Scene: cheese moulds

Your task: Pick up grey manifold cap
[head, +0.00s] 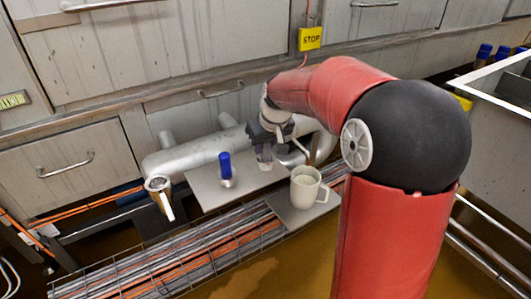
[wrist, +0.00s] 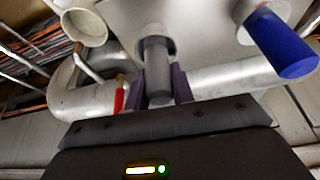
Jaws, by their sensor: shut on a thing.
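The grey manifold cap (wrist: 157,68) has a dark grey handle and a pale, wider base. In the wrist view its handle stands between the purple fingers of my gripper (wrist: 158,92), which is shut on it. In the head view my gripper (head: 268,138) points down over the back right of a pale plate, and the cap (head: 265,158) shows small beneath it. The cap's base is close to the plate; I cannot tell whether it touches.
A blue-handled cap (head: 226,167) stands upright on the pale plate (head: 205,190), left of my gripper. A cream mug (head: 304,190) stands at the front right. A silver pipe (head: 195,150) runs behind. A wire cable tray (head: 170,265) lies in front. Steel drawers (head: 65,160) line the back.

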